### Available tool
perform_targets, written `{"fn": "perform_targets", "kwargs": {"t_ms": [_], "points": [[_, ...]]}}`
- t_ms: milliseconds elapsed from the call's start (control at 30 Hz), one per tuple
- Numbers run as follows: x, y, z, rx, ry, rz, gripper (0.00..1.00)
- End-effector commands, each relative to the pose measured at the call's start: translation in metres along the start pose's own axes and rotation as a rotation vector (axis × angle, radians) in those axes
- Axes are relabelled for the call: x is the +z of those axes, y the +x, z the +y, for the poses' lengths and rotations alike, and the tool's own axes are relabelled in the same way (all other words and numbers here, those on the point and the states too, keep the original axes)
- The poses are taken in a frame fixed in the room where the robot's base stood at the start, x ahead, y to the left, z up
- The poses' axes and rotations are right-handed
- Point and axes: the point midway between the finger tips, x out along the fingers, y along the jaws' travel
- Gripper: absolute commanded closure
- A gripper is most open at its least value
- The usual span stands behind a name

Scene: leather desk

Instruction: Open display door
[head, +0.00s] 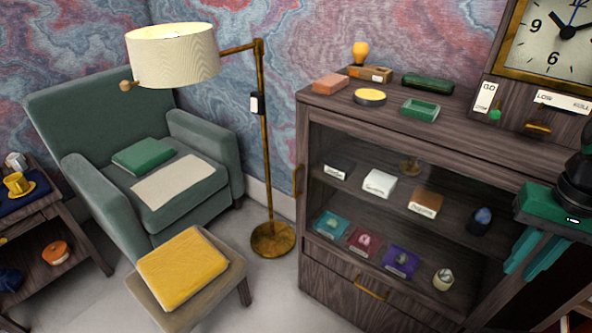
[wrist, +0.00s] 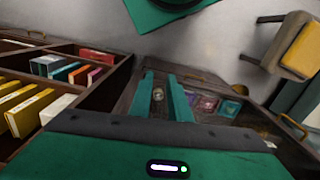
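The display cabinet (head: 312,240) is dark wood with a glass-fronted door. The door looks shut, with small boxes and trinkets showing behind the glass on two levels. A brass handle (head: 297,181) stands upright at the door's left edge; a brass handle (wrist: 293,127) also shows at the right in the wrist view. My gripper (head: 530,258), green with teal fingers, is at the far right of the head view, in front of the cabinet's right end and far from that handle. Its fingers (wrist: 166,97) are apart with nothing between them.
A brass floor lamp (head: 265,150) stands left of the cabinet, near a green armchair (head: 85,115) and a stool with a yellow cushion (head: 183,268). Small items sit on the cabinet top. Open shelves with books (wrist: 30,110) lie left in the wrist view.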

Motion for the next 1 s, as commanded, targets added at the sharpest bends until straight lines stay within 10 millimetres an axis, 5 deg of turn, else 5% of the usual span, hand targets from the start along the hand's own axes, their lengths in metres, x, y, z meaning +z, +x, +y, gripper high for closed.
{"fn": "perform_targets", "kwargs": {"t_ms": [533,1000], "points": [[0.003,0.0,0.0,0.012,-0.064,-0.007,0.83],[-0.059,0.053,-0.074,0.267,-0.636,-0.131,0.83]]}}
